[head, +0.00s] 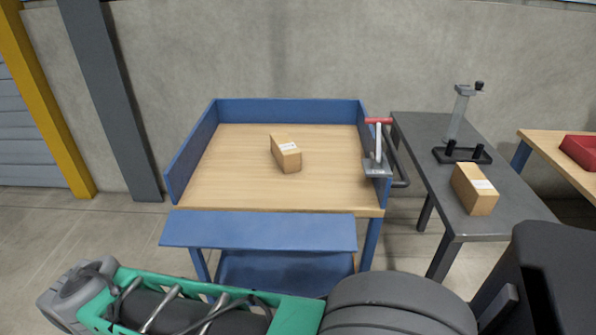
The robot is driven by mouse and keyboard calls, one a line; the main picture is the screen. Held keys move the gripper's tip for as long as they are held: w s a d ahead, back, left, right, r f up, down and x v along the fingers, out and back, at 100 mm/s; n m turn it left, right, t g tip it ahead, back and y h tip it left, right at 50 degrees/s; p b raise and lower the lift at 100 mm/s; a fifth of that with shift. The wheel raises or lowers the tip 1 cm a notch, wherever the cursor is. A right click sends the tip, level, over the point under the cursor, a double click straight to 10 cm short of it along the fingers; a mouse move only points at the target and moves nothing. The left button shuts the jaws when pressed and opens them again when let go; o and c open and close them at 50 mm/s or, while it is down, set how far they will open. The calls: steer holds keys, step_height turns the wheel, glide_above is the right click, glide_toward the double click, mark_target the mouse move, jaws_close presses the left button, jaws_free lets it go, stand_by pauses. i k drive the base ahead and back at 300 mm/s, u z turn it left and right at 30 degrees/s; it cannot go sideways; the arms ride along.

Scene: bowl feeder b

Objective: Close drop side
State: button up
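The drop side (258,230) is a blue panel at the front of a blue cart with a wooden top (240,196). It hangs folded outward below the top's front edge, so the front is open. Blue walls stand upright at the back (290,111), left and right. A cardboard box (286,153) with a white label lies on the wooden top. My arm crosses the bottom of the head view, in front of the cart and apart from the panel. My gripper is not clearly visible.
A red-handled device (378,150) is at the cart's right wall. A grey table (428,150) to the right bears another box (474,189) and a black-based stand (462,154). A red bin (580,152) sits farther right. Bare floor lies left of the cart.

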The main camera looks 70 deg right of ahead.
mark_target(224, 230)
steer(key=u, duration=0.45)
steer(key=k, duration=2.45)
steer(key=z, duration=1.35)
steer(key=k, duration=0.45)
steer(key=u, duration=1.75)
steer(key=i, duration=1.55)
steer(key=z, duration=0.4)
